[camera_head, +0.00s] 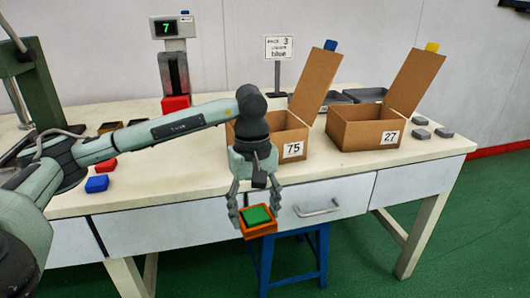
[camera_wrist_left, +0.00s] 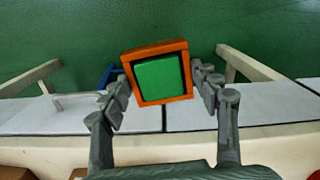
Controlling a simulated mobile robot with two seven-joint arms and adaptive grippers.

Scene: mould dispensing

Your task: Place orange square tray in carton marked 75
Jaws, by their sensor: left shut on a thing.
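My left gripper (camera_head: 257,214) is shut on an orange square tray (camera_head: 262,231) with a green square piece (camera_head: 256,215) in it. It holds the tray in front of the table's front edge, above the blue stool. In the left wrist view the tray (camera_wrist_left: 190,88) sits between the two fingers (camera_wrist_left: 160,85), with the green piece (camera_wrist_left: 158,78) facing the camera. The carton marked 75 (camera_head: 293,151) stands open on the table behind the gripper, its lid flap raised. My left arm hides part of its left side. My right gripper is not in view.
A second open carton marked 27 (camera_head: 390,138) stands to the right. A sign (camera_head: 279,47) reading "3 square blue" and a display (camera_head: 167,28) showing 7 stand behind. Red (camera_head: 105,165) and blue (camera_head: 97,184) pieces lie at the left. A blue stool (camera_head: 293,262) stands below.

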